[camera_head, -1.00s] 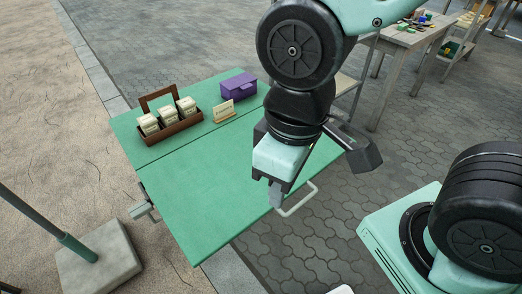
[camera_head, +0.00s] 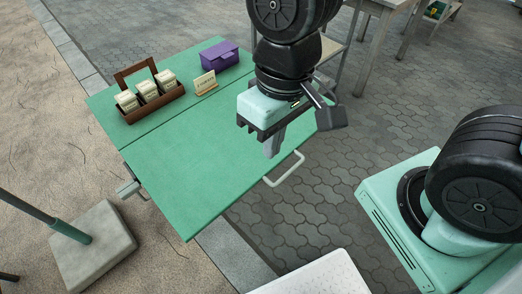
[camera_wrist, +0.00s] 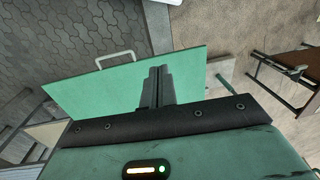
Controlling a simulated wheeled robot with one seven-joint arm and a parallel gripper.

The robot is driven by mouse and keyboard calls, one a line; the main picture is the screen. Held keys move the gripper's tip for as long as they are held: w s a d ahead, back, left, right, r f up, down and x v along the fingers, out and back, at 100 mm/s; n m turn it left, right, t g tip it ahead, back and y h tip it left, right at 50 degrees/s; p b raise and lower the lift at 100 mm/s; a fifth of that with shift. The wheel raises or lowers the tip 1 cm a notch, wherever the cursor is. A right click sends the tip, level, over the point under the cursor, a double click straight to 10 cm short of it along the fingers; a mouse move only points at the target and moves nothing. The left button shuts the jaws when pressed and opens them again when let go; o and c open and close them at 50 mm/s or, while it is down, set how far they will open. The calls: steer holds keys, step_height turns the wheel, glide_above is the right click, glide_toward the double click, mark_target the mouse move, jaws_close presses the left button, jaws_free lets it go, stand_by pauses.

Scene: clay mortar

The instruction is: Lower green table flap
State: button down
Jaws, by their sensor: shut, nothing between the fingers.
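The green table flap (camera_head: 192,183) is the near part of the green table and lies level with the far part, with a seam between them. A pale bar handle (camera_head: 285,170) sticks out from its right edge; it also shows at the flap edge in the wrist view (camera_wrist: 116,55). My gripper (camera_head: 272,150) points down over the flap's right side, near the handle but apart from it. Its fingers are shut together with nothing between them, as the wrist view also shows (camera_wrist: 156,85). A grey bracket (camera_head: 129,188) sits at the flap's left edge.
On the table's far part stand a brown wooden caddy (camera_head: 153,102) with several pale packets, a small sign (camera_head: 205,83) and a purple box (camera_head: 219,55). A post base (camera_head: 92,243) stands at the lower left. A white surface (camera_head: 318,277) shows at the bottom.

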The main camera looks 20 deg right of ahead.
steer(key=w+d+f+m+y, duration=0.1)
steer(key=w+d+f+m, duration=0.1)
steer(key=w+f+m, duration=0.7)
steer(key=m, duration=1)
glide_toward(268, 179)
steer(key=shift+n, duration=0.3)
steer(key=f, duration=0.3)
steer(key=a+f, duration=0.1)
steer(key=f, duration=0.2)
steer(key=shift+s+a+f+p, duration=0.1)
steer(key=shift+a+f+p, duration=0.05)
steer(key=shift+f+p, duration=0.2)
